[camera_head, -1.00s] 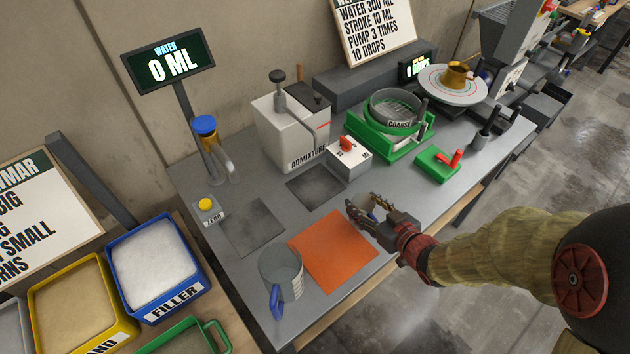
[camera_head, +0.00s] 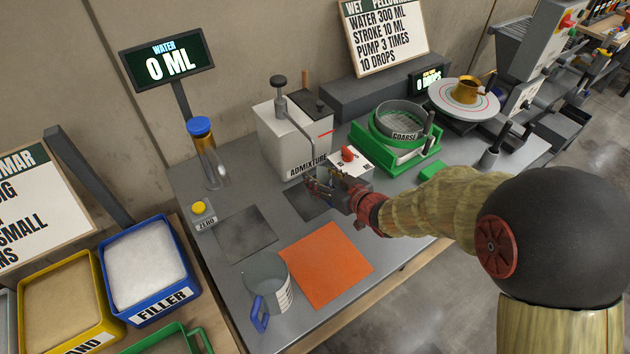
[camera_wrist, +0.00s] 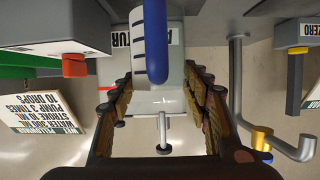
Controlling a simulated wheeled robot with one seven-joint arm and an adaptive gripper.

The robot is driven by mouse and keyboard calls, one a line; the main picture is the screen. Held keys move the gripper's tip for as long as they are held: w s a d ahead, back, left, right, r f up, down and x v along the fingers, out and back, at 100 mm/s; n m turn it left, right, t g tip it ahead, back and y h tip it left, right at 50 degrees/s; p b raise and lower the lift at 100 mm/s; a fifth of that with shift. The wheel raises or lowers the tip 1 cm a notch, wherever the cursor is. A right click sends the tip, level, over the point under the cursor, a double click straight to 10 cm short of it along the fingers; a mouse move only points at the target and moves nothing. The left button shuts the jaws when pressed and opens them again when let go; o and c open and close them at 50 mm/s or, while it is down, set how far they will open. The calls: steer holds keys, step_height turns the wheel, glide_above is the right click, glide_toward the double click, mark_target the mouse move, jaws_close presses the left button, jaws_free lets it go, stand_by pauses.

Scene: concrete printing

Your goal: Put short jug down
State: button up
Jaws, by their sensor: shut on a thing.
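My gripper (camera_head: 318,188) is at the front of the white admixture dispenser (camera_head: 290,140), at the dark square pad (camera_head: 302,204) below its spout. In the wrist view my gripper (camera_wrist: 163,98) is shut on the short jug, whose blue handle (camera_wrist: 155,42) and white scale strip (camera_wrist: 139,48) show between the fingers. In the head view the jug is hidden by the gripper. I cannot tell whether its base touches the pad.
A larger clear jug with a blue handle (camera_head: 266,290) stands left of the orange mat (camera_head: 326,264). Another dark pad (camera_head: 246,233) lies empty at left. A red-knobbed box (camera_head: 348,160) and green sieve stand (camera_head: 408,150) are close on the right.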

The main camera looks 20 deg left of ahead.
mark_target(316, 170)
steer(key=shift+w+a, duration=1)
steer(key=shift+a, duration=0.2)
step_height(316, 170, down, 4)
steer(key=shift+a+r+b, duration=0.1)
steer(key=shift+r+b, duration=0.1)
steer(key=shift+b, duration=0.95)
steer(key=shift+r, duration=0.1)
steer(key=o, duration=0.8)
steer(key=shift+f, duration=0.25)
steer(key=shift+c, duration=0.2)
steer(key=o, duration=0.5)
